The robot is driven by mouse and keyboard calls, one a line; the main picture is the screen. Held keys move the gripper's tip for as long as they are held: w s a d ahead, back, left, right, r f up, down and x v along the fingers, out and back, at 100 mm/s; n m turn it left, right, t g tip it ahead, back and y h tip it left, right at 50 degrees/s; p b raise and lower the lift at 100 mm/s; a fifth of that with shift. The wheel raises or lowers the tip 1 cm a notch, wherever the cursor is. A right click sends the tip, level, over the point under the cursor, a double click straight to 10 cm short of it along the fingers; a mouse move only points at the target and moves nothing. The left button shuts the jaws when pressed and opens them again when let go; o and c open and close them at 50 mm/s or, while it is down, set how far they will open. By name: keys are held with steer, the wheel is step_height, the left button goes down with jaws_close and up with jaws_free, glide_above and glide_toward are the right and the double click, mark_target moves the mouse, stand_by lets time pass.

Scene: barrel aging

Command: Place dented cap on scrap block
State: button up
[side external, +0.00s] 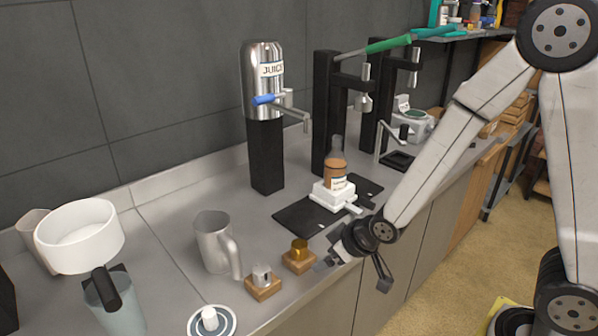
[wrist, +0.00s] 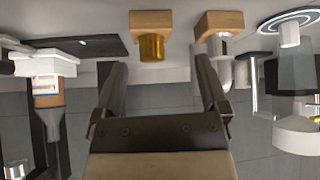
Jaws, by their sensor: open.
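My gripper (side external: 354,274) is open and empty at the counter's front edge, right of the wooden blocks. In the wrist view its two fingers (wrist: 161,64) stand apart with nothing between them. A gold cap (side external: 299,246) sits on a small wooden block (side external: 299,263). A silver cap (side external: 262,273) with a dark mark sits on a second wooden block (side external: 263,289) to its left. The wrist view, upside down, shows the gold cap (wrist: 151,47) and the silver cap (wrist: 219,42). I cannot tell which cap is dented or which block is the scrap block.
A metal pitcher (side external: 213,243) stands behind the silver cap. A white piece on a round coaster (side external: 193,327) lies at front left. A bottle (side external: 335,170) stands on a white scale (side external: 334,196) over a black mat (side external: 296,218). A juice dispenser (side external: 262,85) stands behind.

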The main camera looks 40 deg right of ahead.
steer(key=s+d+r+m+g+h, duration=0.1)
steer(key=s+d+r+m+g, duration=0.1)
steer(key=s+d+g, duration=0.3)
steer(key=shift+s+r, duration=0.55)
steer(key=shift+s, duration=1.4)
